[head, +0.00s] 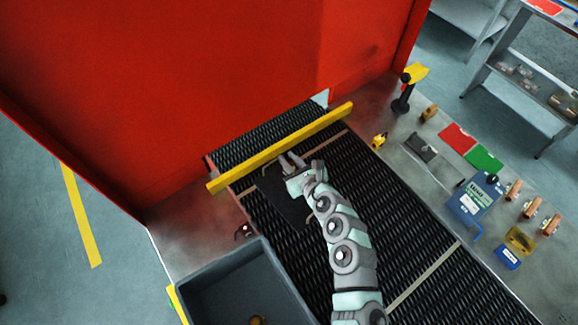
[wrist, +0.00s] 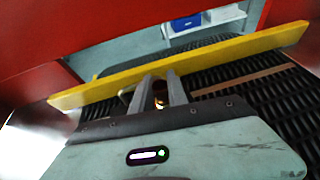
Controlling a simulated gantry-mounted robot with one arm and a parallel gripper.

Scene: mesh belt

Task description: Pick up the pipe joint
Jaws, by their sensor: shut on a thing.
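In the wrist view, a small copper-coloured pipe joint (wrist: 160,94) shows between the two grey fingers of my gripper (wrist: 160,90). The fingers are shut on it, and they cover most of its sides. In the head view my gripper (head: 291,160) is over the mesh belt (head: 385,200), close to the near side of the yellow bar. The pipe joint cannot be made out there. I cannot tell whether it touches the belt.
A yellow bar (head: 280,148) crosses the belt before the red housing (head: 200,80). A grey bin (head: 205,283) with a brass-coloured piece stands at lower left. The right-hand bench holds a blue case (head: 473,203) and several copper-coloured fittings (head: 512,190).

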